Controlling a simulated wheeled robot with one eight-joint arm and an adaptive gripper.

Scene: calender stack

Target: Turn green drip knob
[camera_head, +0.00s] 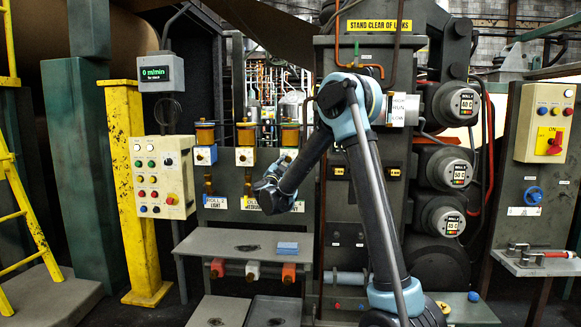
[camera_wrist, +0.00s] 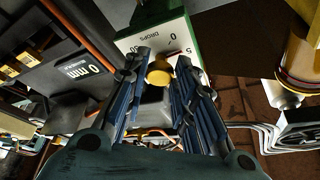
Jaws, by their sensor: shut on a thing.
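In the wrist view a green-edged block (camera_wrist: 198,28) carries a white scale plate (camera_wrist: 155,38) marked "DROPS" with numbers. A small round brass-yellow knob (camera_wrist: 160,77) sits in front of the plate. My gripper (camera_wrist: 163,66) has its two blue-black ribbed fingers on either side of this knob and is shut on it. In the head view the rightmost drip oiler (camera_head: 290,135) of the row has an amber cup, and its lower part is largely hidden by my wrist. The knob cannot be made out there.
Two more oilers, one with a blue block (camera_head: 205,155) and one with a yellow block (camera_head: 245,156), stand to the left. A grey shelf (camera_head: 225,241) with a blue pad (camera_head: 288,248) lies below. A button panel (camera_head: 162,177) stands further left. Roll housings (camera_head: 455,103) are at right.

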